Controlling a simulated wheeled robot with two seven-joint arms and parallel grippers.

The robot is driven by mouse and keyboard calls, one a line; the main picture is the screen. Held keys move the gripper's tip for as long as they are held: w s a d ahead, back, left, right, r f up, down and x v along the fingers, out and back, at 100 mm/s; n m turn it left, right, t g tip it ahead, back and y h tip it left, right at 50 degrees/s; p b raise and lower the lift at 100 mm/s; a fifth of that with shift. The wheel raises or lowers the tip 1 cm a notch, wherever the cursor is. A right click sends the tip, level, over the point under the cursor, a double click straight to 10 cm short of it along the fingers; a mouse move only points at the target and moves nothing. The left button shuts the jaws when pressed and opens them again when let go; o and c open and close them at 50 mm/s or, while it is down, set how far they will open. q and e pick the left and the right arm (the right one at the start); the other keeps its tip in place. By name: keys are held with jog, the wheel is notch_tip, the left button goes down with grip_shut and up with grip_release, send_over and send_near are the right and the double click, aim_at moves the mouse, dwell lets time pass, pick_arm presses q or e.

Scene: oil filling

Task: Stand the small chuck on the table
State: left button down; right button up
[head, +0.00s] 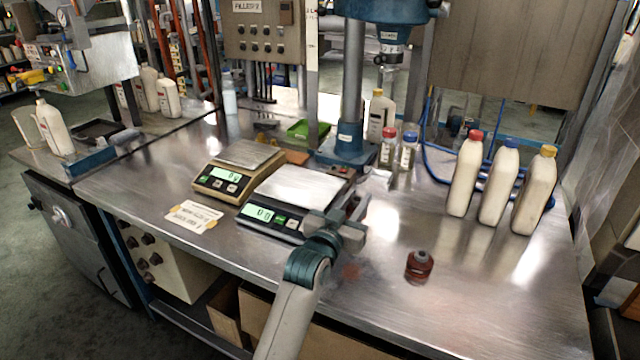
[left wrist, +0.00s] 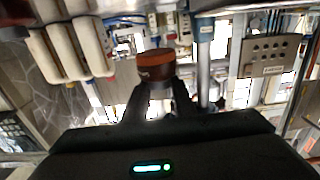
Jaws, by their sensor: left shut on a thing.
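My left gripper (head: 350,218) is shut above the table at the front right corner of the front scale. It holds a dark red-brown chuck, taken to be the small chuck (left wrist: 155,66). In the left wrist view the chuck sits between the two fingers, with a grey band on its near side. In the head view the gripper largely hides it. Another dark red chuck-like piece (head: 419,267) stands upright on the steel table (head: 480,310), to the right of the gripper and apart from it. My right gripper is not in view.
Two scales (head: 291,188) (head: 237,163) stand left of the gripper. Three white jugs (head: 498,187) stand at the back right, with two small bottles (head: 408,152) by the blue column base (head: 345,146). The table's front right is mostly clear.

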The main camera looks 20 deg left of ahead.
pick_arm(q)
jog(key=w, duration=0.1)
jog(key=w+a+r, duration=0.1)
jog(key=w, duration=0.2)
jog(key=shift+w+a+r, duration=0.1)
jog(key=shift+a+r, duration=0.1)
jog(key=shift+r, duration=0.1)
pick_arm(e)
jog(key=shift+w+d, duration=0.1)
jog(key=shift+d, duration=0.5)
